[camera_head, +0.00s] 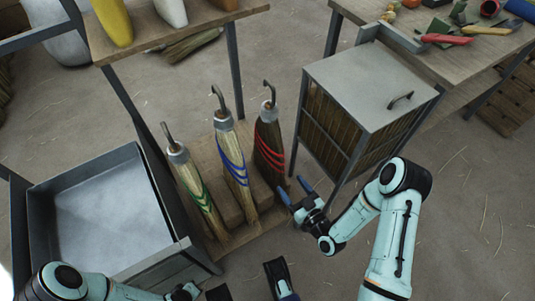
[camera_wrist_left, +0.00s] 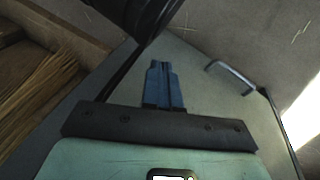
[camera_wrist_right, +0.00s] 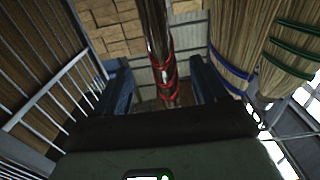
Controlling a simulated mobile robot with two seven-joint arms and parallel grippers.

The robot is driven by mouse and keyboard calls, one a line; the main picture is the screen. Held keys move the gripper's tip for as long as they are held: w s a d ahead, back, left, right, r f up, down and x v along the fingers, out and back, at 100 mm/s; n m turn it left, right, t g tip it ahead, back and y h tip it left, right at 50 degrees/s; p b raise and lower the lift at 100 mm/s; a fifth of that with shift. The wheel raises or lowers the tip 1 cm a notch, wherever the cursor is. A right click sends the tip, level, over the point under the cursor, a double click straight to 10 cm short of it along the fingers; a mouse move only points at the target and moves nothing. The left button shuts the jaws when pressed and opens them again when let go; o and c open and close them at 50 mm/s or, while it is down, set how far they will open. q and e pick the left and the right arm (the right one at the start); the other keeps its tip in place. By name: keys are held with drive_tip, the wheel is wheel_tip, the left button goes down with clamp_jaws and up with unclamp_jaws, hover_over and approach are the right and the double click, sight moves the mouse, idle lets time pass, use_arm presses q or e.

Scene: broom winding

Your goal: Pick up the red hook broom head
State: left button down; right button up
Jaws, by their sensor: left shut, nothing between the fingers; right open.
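The red-banded hook broom head (camera_head: 268,145) stands on a wooden platform, its dark hook upward, to the right of a blue-banded one (camera_head: 232,165) and a green-banded one (camera_head: 193,185). My right gripper (camera_head: 293,190) is open, right of its lower part, with fingers pointing toward it and a visible gap. In the right wrist view, the red-banded broom head (camera_wrist_right: 167,75) shows between the two spread fingers (camera_wrist_right: 160,82), beyond them. My left gripper (camera_wrist_left: 164,80) is shut and empty in the left wrist view; its fingers are hard to make out in the head view.
A metal-topped cabinet (camera_head: 370,85) with a handle stands right of the red-banded broom head, close to my right arm. A grey metal bin (camera_head: 45,220) stands at left. A workbench (camera_head: 420,50) with tools is at upper right.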

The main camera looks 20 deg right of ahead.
sight(280, 170)
drive_tip(key=w, duration=0.5)
drive_tip(key=w+a+b, duration=0.1)
drive_tip(key=w, duration=0.1)
drive_tip(key=shift+w, duration=0.3)
drive_tip(key=w, duration=0.1)
drive_tip(key=w+b, duration=0.1)
drive_tip(key=w, duration=0.2)
drive_tip(key=shift+w+a+r+b, duration=0.1)
drive_tip(key=shift+a+r+b, duration=0.05)
drive_tip(key=shift+a+b, duration=0.2)
drive_tip(key=shift+w, duration=0.55)
use_arm(q)
drive_tip(key=s+f+g, duration=0.2)
drive_tip(key=s+f, duration=0.3)
drive_tip(key=s, duration=0.1)
drive_tip(key=shift+a, duration=0.45)
use_arm(e)
drive_tip(key=shift+r, duration=0.1)
clamp_jaws()
